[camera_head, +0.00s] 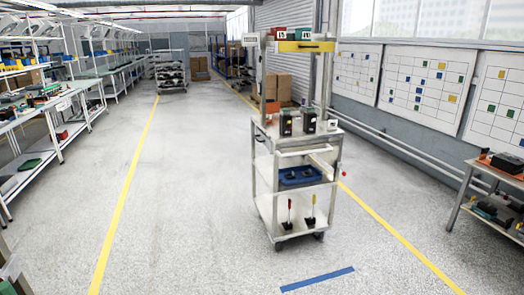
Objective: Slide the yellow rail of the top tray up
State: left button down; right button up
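The test cart (264,178) stands upright right of the picture's middle, some way off on the grey floor. A red box (279,33) and a dark green box (303,33), both with white labels, sit just behind the rail. How far the rail can slide is too small to tell. Neither of my grippers shows in this view.
Breaker-like dark units (286,122) stand on the cart's middle deck, above a blue bin (299,176). Workbenches (32,118) line the left, and another bench (490,190) stands at the right. A blue floor strip (318,279) lies before the cart. The floor between is clear.

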aim_at(283, 46)
jog(key=i+j, duration=0.2)
jog(key=i, duration=0.55)
jog(key=i+j+u, duration=0.1)
jog(key=i, duration=0.7)
jog(key=i+j, duration=0.2)
jog(key=i, duration=0.55)
jog(key=j+u, duration=0.05)
